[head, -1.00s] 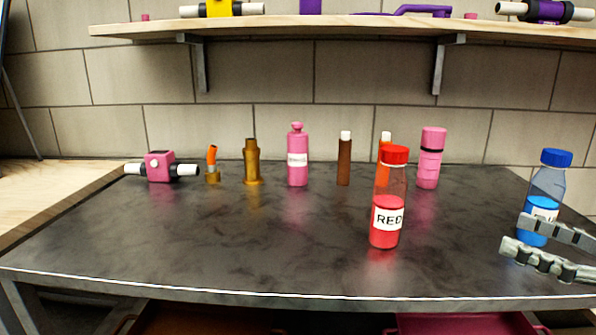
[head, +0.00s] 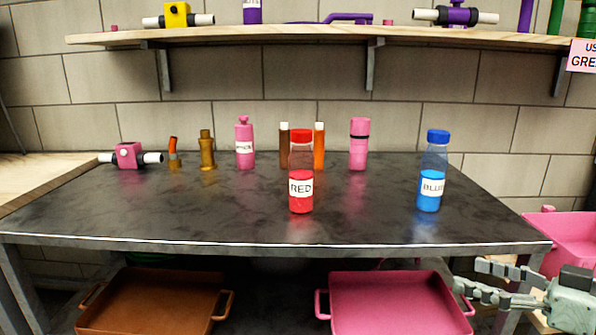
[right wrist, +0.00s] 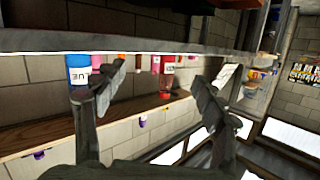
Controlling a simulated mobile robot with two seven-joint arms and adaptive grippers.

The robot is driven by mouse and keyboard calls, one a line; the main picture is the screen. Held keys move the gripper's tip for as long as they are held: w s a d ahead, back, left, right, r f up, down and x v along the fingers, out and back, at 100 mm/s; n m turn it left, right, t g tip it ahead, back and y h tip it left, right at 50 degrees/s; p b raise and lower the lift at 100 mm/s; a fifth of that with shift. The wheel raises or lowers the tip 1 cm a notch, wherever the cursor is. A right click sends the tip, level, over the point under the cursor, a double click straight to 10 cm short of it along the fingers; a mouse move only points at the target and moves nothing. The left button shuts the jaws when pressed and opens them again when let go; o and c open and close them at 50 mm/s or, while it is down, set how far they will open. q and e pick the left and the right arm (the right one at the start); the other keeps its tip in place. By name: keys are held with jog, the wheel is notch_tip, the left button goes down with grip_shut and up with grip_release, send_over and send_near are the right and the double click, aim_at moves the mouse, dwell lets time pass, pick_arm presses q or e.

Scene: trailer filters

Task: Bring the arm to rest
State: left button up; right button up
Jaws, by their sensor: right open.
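My right gripper (head: 500,283) is open and empty at the lower right of the head view, in front of the table's right front corner. Its two spread fingers also show in the right wrist view (right wrist: 160,95), with nothing held between them. The blue-capped bottle labelled BLUE (head: 432,172) stands upright on the dark table (head: 150,215), apart from the gripper. It also shows beside the left finger in the right wrist view (right wrist: 80,70). The red-capped bottle labelled RED (head: 301,175) stands upright near the table's middle. My left gripper is not in view.
Pink and brown bottles, brass fittings and a pink filter (head: 129,155) stand along the table's back. Below are a brown tray (head: 150,300) and a pink tray (head: 400,300). Another pink bin (head: 572,240) is at the right, close to my right gripper. A wooden shelf (head: 300,36) hangs above.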

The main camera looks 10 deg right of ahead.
jog(key=s+a+f+m+g+h+p, duration=0.1)
jog(key=a+f+g+h, duration=0.15)
jog(key=f, duration=0.95)
jog(key=s+a+f+m+g+h, duration=0.15)
jog(key=f+g, duration=0.25)
jog(key=f, duration=0.8)
pick_arm(q)
jog(key=x, duration=0.5)
jog(key=shift+s+d+f+p, duration=0.15)
jog(key=shift+s+f+p, duration=0.1)
jog(key=shift+p, duration=0.15)
pick_arm(e)
jog(key=s+a+f+g+h, duration=0.2)
jog(key=s+a+f, duration=0.1)
jog(key=f, duration=0.4)
jog(key=s+a+f+g+h, duration=0.2)
jog(key=s+a+f, duration=0.2)
jog(key=s+f, duration=0.2)
jog(key=shift+a+f+h, duration=0.15)
jog(key=shift+f+h, duration=0.15)
jog(key=shift+f, duration=0.35)
